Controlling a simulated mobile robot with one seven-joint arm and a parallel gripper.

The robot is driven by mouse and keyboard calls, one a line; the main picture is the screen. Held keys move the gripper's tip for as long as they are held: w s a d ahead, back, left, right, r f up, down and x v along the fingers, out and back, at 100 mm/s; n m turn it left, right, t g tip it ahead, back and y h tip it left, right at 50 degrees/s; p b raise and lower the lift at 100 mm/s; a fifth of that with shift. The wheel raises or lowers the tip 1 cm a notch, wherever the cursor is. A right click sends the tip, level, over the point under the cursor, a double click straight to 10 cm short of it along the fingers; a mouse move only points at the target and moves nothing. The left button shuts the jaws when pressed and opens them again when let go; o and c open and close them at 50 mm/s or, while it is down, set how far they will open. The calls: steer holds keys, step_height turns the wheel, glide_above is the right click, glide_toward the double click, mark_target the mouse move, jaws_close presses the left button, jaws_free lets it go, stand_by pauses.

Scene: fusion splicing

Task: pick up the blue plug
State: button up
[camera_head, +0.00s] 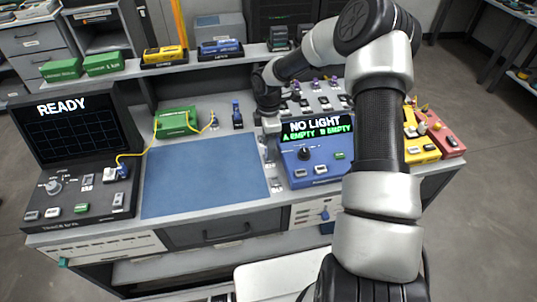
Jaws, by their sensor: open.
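A small blue item (236,107), which looks like the blue plug, stands upright on a small dark base on the workbench, behind the blue mat. My gripper (268,158) points down over the bench to the right of it, beside the blue mat's right edge. The gripper is open, and nothing shows between its fingers, which are small and hard to make out here. The gripper and the blue item are apart.
A blue tester (318,165) reading "NO LIGHT" stands close to my gripper's right. A dark console (75,150) reading "READY" is at left. A green box (177,121) trails a yellow cable. The blue mat (205,175) is bare. A raised shelf (130,68) runs behind.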

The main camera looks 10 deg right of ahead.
steer(key=shift+f, duration=0.95)
steer(key=shift+c, duration=0.2)
jaws_close()
steer(key=shift+r, duration=0.1)
step_height(320, 180, up, 10)
